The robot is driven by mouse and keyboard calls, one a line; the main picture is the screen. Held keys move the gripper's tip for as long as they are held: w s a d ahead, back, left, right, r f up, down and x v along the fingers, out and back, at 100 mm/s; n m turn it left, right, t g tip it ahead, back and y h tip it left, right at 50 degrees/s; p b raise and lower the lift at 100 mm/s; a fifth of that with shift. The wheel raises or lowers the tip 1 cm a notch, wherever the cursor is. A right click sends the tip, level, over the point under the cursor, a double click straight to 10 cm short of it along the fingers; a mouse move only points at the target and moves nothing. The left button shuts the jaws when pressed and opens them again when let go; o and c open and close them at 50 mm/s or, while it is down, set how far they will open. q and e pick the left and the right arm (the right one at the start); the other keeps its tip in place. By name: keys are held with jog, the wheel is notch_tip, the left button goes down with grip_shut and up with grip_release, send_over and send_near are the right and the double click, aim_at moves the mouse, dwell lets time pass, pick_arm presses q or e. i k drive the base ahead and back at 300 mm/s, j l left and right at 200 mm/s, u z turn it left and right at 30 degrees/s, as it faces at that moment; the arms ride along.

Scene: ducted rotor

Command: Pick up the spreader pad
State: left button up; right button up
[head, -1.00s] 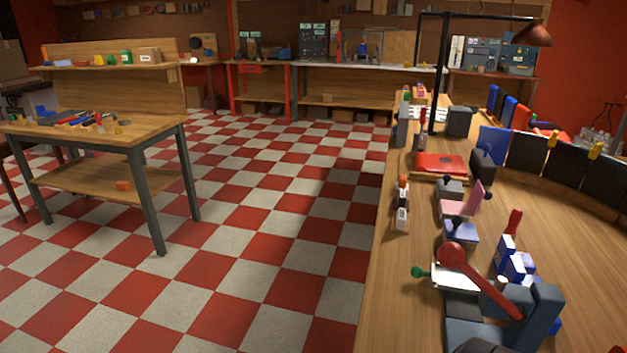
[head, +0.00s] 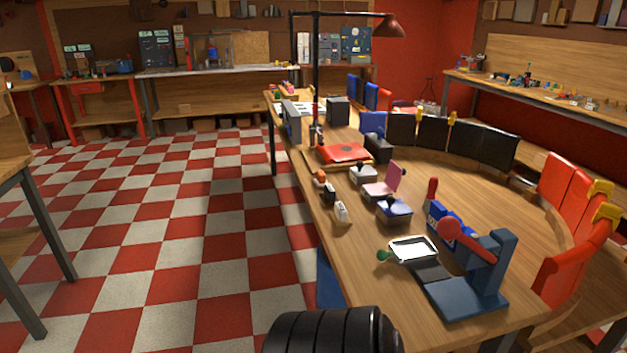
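I cannot tell which thing is the spreader pad. Candidates are small things on the wooden bench (head: 470,185). Neither gripper shows; a black ribbed part of my own body is at the bottom edge.
A blue press with a red lever (head: 478,285) stands at the near right. Blue boxes (head: 450,222), a red flat case (head: 343,153) and a lamp (head: 392,26) are on the bench. Black panels (head: 432,133) and red panels (head: 572,190) line the curved edge. Checkered floor is clear on the left.

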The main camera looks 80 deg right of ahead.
aim_at(320, 182)
jog(key=i+l+z, duration=0.1)
jog(key=i+z, duration=0.45)
jog(key=z, duration=0.25)
jog(key=i+j+z, duration=0.1)
jog(key=i+z, duration=0.3)
jog(key=k, duration=0.1)
